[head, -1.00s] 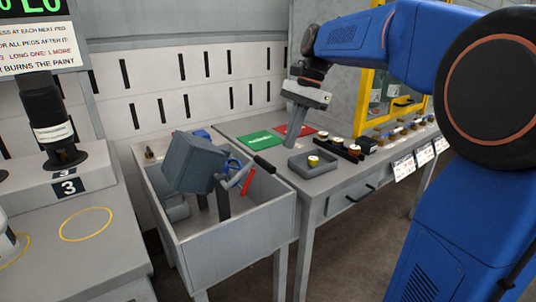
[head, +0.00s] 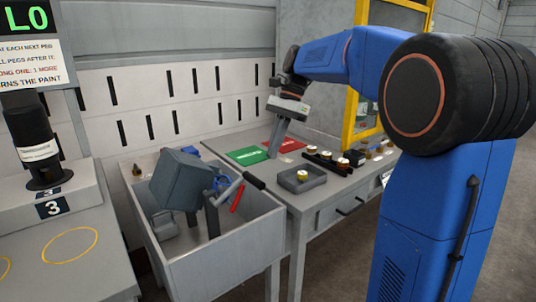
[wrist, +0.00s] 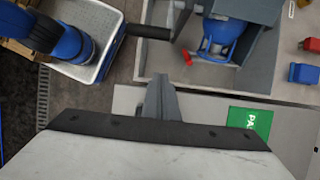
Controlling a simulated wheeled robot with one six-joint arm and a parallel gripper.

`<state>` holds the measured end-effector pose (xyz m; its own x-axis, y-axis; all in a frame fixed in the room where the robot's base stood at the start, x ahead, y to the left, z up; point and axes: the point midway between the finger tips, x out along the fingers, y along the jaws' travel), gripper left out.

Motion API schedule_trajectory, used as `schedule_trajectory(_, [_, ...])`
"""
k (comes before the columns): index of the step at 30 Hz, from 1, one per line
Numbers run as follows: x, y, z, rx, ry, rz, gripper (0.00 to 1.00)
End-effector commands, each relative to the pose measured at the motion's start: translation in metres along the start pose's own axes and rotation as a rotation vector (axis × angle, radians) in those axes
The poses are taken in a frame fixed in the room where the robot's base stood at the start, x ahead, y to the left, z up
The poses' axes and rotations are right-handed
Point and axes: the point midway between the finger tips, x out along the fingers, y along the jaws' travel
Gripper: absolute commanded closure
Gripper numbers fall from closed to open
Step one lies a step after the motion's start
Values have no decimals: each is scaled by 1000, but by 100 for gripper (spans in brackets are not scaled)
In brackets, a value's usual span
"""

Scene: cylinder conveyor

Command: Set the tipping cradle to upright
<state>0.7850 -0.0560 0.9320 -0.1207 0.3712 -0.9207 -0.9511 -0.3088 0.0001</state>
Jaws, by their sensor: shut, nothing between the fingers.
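The tipping cradle (head: 182,180) is a grey box, tilted over on its supports inside a grey open-topped bin (head: 228,243). Its lever has a black grip (head: 254,181) that sticks out over the bin's right edge. The grip also shows in the wrist view (wrist: 148,32), and so does a blue part (wrist: 222,38) by the cradle. A red piece (head: 237,198) is beside the lever. My gripper (head: 273,152) is shut and empty, above the table behind the grip and apart from it. Its fingers also show in the wrist view (wrist: 161,90).
Beside the bin is a grey table with a green card (head: 247,157), a red card (head: 289,146), a small grey tray (head: 302,180) and a row of small capped parts. A station marked 3 (head: 49,209) stands at left. A yellow frame (head: 349,120) stands behind my arm.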

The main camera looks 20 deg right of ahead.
Motion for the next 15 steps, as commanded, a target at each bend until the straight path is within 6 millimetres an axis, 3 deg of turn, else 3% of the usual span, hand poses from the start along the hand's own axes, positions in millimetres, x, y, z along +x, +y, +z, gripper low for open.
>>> schedule_trajectory(15, [89, 1, 0, -1, 0, 2, 100])
